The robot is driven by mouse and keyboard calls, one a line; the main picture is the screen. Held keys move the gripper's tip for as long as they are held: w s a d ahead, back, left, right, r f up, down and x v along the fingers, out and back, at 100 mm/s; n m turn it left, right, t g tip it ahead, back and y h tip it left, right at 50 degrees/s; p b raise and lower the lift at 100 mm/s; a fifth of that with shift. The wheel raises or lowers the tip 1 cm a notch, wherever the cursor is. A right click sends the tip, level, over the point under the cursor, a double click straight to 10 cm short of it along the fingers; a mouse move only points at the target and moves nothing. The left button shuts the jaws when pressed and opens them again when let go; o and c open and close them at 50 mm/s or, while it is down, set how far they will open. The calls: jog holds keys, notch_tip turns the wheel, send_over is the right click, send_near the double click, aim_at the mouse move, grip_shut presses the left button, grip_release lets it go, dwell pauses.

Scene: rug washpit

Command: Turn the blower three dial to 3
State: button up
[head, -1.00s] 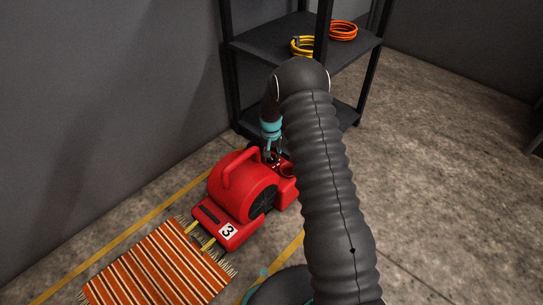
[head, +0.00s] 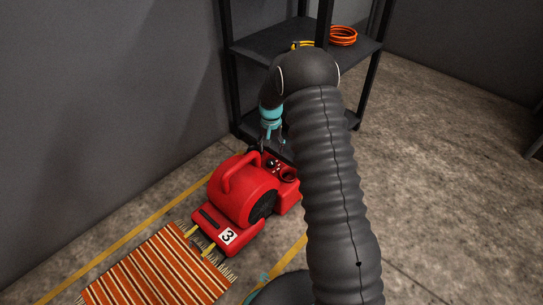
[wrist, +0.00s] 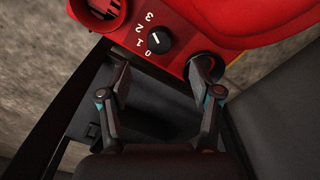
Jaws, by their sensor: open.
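The red blower (head: 238,192), labelled 3, stands on the floor against the rug's far end. Its round black dial (wrist: 159,41) has a white pointer mark and the numbers 0, 1, 2 and 3 around its left side in the wrist view. The mark lies toward the dial's upper left; I cannot tell exactly which number it meets. My gripper (wrist: 163,71) is open and empty. Its fingertips are apart, below the dial in the wrist view and not around it. In the head view my gripper (head: 272,142) hangs above the blower's back end.
A black shelf rack (head: 262,47) stands close behind the blower, holding an orange hose coil (head: 343,36). The grey wall (head: 110,100) runs along the left. A striped rug (head: 160,268) lies in front. The concrete floor at right is clear.

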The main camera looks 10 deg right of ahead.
jog(key=shift+r, duration=2.4)
notch_tip(320, 180, up, 14)
jog(key=t+p, duration=0.1)
jog(key=p, duration=0.1)
send_over(271, 161)
jog(key=s, duration=0.5)
jog(key=s+r+n+t+p, duration=0.1)
jog(key=s+r+t+p, duration=0.15)
jog(key=s+r, duration=1)
jog(key=s+r+p, duration=0.1)
jog(key=s+r, duration=0.2)
jog(key=s, duration=0.4)
jog(key=s+r+n+t+p, duration=0.1)
jog(key=s+r, duration=0.3)
jog(key=s, duration=0.4)
jog(key=s+r+n+t+p, duration=0.1)
jog(key=s+r+p, duration=0.1)
jog(key=s, duration=0.6)
jog(key=shift+d+r+p, duration=0.15)
jog(key=shift+r+p, duration=0.25)
jog(key=shift+r, duration=0.4)
